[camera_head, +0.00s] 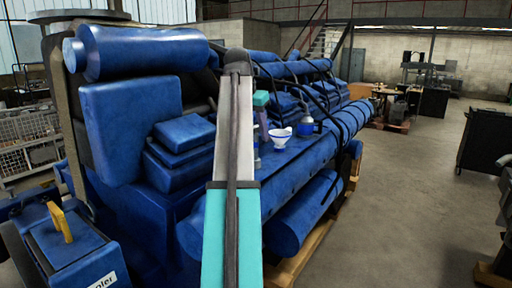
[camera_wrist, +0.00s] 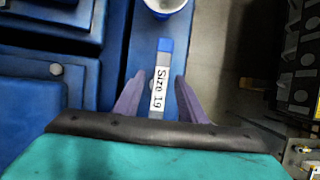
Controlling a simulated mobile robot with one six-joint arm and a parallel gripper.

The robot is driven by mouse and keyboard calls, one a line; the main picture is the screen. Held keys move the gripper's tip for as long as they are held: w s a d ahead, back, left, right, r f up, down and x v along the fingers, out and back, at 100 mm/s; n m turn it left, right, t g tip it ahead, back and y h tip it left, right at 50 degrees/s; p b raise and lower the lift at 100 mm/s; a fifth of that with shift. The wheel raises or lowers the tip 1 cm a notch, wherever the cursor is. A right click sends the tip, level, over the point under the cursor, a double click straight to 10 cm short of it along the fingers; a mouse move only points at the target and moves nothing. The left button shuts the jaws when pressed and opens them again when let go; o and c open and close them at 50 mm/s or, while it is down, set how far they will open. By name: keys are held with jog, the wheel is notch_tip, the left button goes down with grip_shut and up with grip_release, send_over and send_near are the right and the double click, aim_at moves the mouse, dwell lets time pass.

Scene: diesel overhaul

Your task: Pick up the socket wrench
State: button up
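The socket wrench (camera_wrist: 162,62), a slim bar with a blue end and a white label reading "Size 19", shows in the wrist view over the blue engine surface. My gripper (camera_wrist: 159,78) is open, with its two purple fingers on either side of the wrench. Gaps show between the wrench and both fingers. The near end of the wrench is hidden behind the dark edge of my gripper body. In the head view, my arm hides much of this area and I cannot make out the wrench.
The large blue engine (camera_head: 150,215) fills the left and middle. A white bowl (camera_head: 280,139) stands on its ledge beyond my gripper, also in the wrist view (camera_wrist: 165,8). A blue can (camera_head: 306,127) stands behind it. Open floor (camera_head: 410,195) and a dark cart (camera_head: 484,140) are at right.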

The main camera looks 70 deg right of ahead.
aim_at(256, 147)
jog(key=shift+p+x, duration=0.65)
jog(key=shift+x, duration=1)
grip_shut()
